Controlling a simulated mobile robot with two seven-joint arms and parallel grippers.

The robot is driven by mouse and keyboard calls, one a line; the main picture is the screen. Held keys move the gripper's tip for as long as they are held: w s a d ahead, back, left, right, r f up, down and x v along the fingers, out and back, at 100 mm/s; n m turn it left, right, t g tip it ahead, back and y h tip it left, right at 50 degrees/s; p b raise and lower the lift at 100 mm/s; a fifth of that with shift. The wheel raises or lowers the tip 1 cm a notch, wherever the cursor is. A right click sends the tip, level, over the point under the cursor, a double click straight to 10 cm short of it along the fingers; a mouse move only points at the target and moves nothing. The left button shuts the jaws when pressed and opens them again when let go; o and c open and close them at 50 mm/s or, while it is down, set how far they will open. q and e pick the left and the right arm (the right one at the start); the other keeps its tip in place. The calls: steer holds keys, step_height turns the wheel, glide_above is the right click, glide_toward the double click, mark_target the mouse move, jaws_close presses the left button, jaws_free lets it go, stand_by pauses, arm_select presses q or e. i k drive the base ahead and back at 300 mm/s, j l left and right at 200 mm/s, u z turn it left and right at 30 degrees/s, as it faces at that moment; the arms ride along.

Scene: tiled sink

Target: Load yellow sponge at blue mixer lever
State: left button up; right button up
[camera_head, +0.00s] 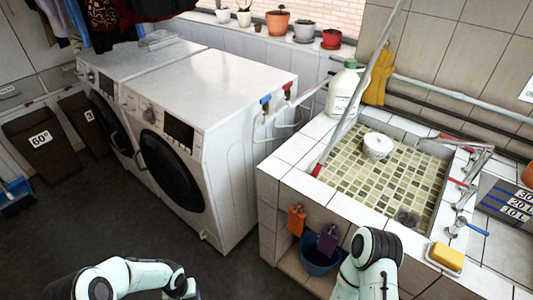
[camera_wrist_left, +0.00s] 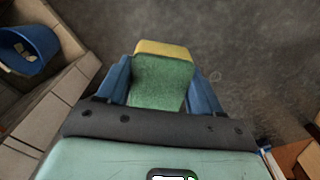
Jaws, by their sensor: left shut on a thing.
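My left gripper (camera_wrist_left: 162,80) has its two blue fingers shut on a sponge (camera_wrist_left: 163,85) with a green face and a yellow far edge. In the left wrist view the dark floor lies beyond it. The blue mixer lever (camera_head: 478,230) is at the front right of the sink in the head view. A yellow block (camera_head: 447,256), which may be another sponge or a soap, lies in a pale dish on the tiled ledge just below that lever. Both arms show at the bottom of the head view, but neither gripper's fingers show there.
The tiled basin (camera_head: 385,175) holds a white round container (camera_head: 377,145). A pale jug (camera_head: 343,88) stands behind it. A blue bucket (camera_head: 317,258) stands in a niche under the front ledge, with hanging cloths above. Washing machines (camera_head: 215,85) stand left; the floor before them is clear.

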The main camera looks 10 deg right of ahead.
mark_target(461, 221)
steer(key=z, duration=1.55)
